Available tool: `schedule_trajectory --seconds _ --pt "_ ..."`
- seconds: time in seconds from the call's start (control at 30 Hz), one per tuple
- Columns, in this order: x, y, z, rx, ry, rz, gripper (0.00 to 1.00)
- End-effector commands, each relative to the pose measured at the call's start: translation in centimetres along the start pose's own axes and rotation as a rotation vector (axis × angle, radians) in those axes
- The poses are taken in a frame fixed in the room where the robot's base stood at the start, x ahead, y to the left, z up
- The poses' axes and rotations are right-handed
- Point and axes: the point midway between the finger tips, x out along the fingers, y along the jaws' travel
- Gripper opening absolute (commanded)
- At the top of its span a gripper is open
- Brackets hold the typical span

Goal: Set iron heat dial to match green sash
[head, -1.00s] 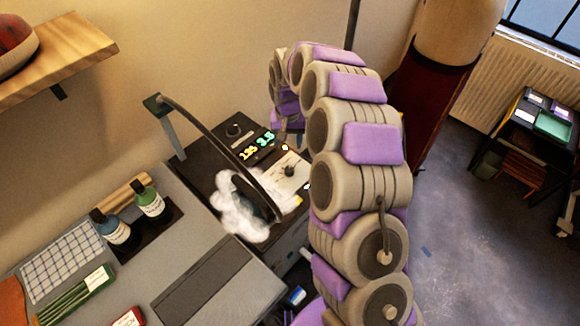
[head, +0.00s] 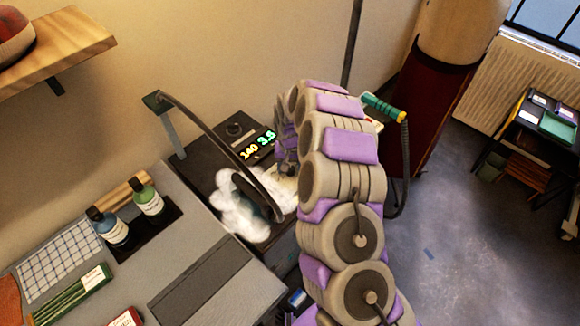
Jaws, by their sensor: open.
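The iron's dark control unit (head: 205,165) stands by the wall, with a yellow readout (head: 249,152) that looks like 140 and a green readout (head: 267,139) that looks like 3.5. A pale dial panel (head: 282,188) sits at its front right. The dial is hidden behind my gripper and arm. My gripper (head: 286,165) is open, over or close to the panel; I cannot tell if it touches the dial. A folded green sash (head: 75,299) with a white label lies on the grey table at lower left; the label is unreadable.
Green and blue bottles (head: 149,201) stand on a dark tray at left. A checked cloth (head: 60,255) and red item (head: 127,317) lie nearby. A green-yellow handle (head: 384,108) hangs right of my arm.

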Motion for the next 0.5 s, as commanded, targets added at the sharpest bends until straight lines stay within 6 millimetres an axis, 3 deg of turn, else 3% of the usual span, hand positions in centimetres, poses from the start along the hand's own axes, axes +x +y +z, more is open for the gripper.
schedule_trajectory --seconds 0.17,0.5 --pt "-0.01 0.01 0.0 0.0 0.0 0.0 0.58" --pt "-0.01 0.01 0.0 0.0 0.0 0.0 0.25"
